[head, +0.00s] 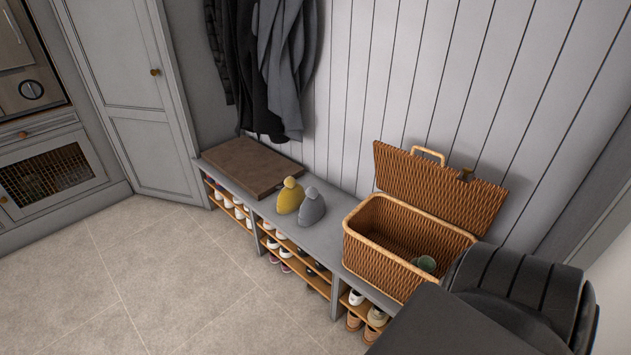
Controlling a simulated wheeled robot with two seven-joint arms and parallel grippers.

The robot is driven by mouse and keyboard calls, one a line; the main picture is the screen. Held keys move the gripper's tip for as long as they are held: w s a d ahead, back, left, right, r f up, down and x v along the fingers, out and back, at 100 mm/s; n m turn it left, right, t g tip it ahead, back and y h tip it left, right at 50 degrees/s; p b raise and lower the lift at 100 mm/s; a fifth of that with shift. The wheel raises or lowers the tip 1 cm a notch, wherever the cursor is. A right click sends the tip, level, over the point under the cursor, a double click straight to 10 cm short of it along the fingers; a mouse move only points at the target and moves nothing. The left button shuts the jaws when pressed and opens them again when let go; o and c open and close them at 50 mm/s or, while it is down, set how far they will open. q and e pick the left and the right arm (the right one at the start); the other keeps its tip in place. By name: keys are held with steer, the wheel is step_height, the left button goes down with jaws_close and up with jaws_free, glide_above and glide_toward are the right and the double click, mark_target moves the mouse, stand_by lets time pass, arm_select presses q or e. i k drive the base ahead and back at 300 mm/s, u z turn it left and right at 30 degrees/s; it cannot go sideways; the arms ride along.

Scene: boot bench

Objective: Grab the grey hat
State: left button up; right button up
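The grey hat (311,207) is a knitted beanie with a small pompom on top. It stands on the grey bench top (333,238), between a yellow hat (290,196) on its left and an open wicker basket (405,228) on its right. The yellow hat stands right beside it, slightly further left, also with a pompom. Nothing covers the grey hat. Neither of my grippers shows in the head view. A dark part at the lower right seems to be one of my arms, and its gripper is out of sight.
The basket's lid is raised, and a small greenish item (424,263) lies inside. A brown cushion (251,166) covers the bench's left part. Shoes fill the shelves (297,262) below. Dark coats (268,60) hang above. The tiled floor (170,275) in front is clear.

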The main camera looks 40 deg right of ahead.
mark_target(313, 208)
steer(key=z, duration=0.65)
steer(key=i, duration=0.9)
steer(key=z, duration=1)
